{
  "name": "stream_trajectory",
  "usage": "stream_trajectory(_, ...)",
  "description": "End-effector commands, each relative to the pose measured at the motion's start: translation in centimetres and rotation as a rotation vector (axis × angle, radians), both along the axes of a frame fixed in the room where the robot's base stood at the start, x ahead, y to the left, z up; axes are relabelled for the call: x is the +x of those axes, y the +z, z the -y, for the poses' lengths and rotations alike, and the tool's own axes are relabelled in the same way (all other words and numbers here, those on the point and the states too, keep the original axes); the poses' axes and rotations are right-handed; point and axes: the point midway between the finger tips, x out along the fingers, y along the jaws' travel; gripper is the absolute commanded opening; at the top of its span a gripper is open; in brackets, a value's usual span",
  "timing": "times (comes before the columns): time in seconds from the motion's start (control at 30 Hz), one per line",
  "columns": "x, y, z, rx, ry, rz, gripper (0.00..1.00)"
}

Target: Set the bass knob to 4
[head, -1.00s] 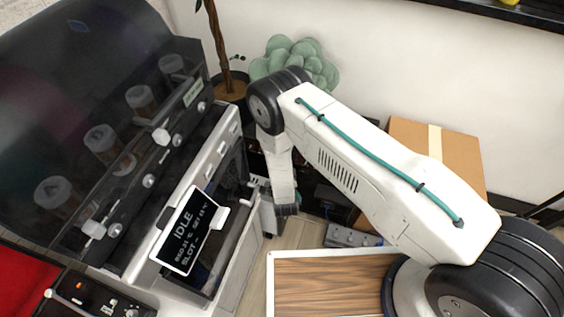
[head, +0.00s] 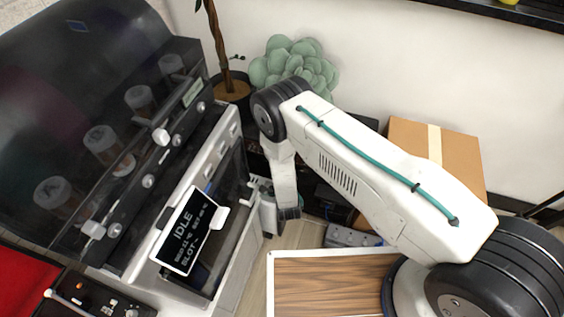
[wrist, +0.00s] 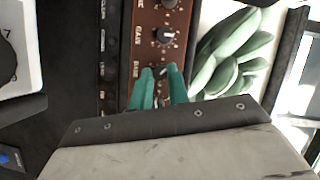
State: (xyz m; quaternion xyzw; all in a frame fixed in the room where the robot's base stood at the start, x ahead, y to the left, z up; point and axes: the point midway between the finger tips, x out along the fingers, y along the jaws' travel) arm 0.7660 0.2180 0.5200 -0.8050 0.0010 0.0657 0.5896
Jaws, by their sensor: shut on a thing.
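In the wrist view, a brown panel (wrist: 150,50) carries a column of dark knobs with pale lettering beside them. The teal fingers of my gripper (wrist: 161,74) are closed around one knob (wrist: 162,68) at the lower end of the visible column. The fingers hide much of this knob, so its setting is not readable. Another black knob (wrist: 166,36) with a pale pointer is above it, clear of the fingers. In the head view, my arm hides the panel and fingertips.
A green succulent-like plant (wrist: 232,48) is close to the panel's right side. In the head view, a printer-like machine with an IDLE screen (head: 188,232) stands left of my arm. A cardboard box (head: 408,142) is behind it, and a wood-topped surface (head: 325,285) lies in front.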

Motion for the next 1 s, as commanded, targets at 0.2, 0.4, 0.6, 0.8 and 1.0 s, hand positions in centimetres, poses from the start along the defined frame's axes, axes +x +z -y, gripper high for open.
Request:
stream_trajectory(0.2, -0.1, -0.23, 0.0, 0.123, 0.002, 0.044, 0.0)
stream_trajectory(0.4, -0.09, -0.28, -0.02, 0.196, 0.002, 0.07, 0.0)
stream_trajectory(0.6, -0.1, -0.27, -0.02, 0.225, 0.002, 0.081, 0.0)
stream_trajectory(0.8, -0.1, -0.27, -0.02, 0.229, 0.002, 0.083, 0.0)
stream_trajectory(1.0, -0.1, -0.27, -0.01, 0.228, 0.002, 0.082, 0.28)
